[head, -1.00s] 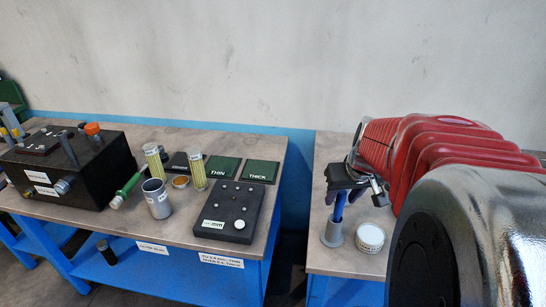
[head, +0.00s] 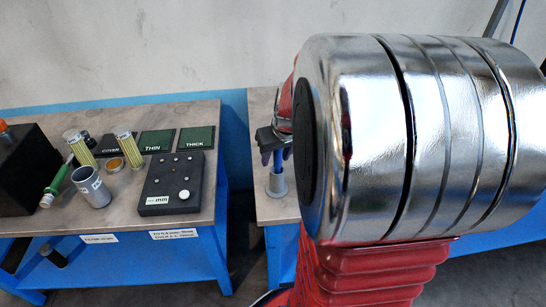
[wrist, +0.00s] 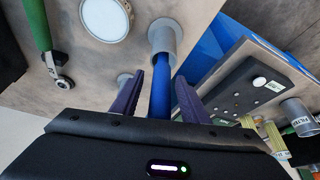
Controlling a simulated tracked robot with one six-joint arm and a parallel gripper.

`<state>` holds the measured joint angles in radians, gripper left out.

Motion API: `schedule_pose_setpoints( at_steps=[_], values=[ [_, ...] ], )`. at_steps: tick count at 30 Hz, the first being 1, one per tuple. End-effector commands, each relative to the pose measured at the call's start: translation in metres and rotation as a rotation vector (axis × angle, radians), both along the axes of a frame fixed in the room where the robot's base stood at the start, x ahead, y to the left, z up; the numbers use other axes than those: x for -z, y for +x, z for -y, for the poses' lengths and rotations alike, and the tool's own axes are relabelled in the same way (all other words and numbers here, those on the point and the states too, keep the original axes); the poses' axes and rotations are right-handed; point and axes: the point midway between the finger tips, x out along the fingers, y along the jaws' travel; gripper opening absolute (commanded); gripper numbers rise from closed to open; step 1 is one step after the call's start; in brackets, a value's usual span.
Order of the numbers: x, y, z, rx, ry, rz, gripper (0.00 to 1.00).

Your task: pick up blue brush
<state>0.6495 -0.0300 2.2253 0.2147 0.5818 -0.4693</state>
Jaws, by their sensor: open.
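The blue brush (wrist: 160,85) stands in a grey cylindrical holder (wrist: 163,40) on the right table; in the wrist view its blue handle lies between my two fingers. My gripper (wrist: 157,97) is open, with one finger on each side of the handle and gaps visible beside it. In the head view the brush (head: 278,161) shows below my gripper (head: 268,140), above the holder (head: 277,185). My arm hides much of the gripper there.
A round white-topped container (wrist: 105,18) and a green-handled tool (wrist: 40,30) are near the holder. The left table holds a black plate with knobs (head: 173,183), green THIN and THICK pads (head: 157,141), a grey cup (head: 91,188) and yellow-filled cylinders (head: 125,148). A gap separates the tables.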

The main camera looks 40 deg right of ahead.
Motion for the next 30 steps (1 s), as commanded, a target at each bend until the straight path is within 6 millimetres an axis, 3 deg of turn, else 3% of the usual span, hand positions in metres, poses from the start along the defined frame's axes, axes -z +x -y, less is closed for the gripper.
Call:
schedule_pose_setpoints(
  at_steps=[11,30],
  values=[
    [-0.0005,-0.0001,0.0001,0.000,0.000,0.000,0.41],
    [-0.0005,0.0000,0.0001,0.000,0.000,0.000,0.00]
  ],
)
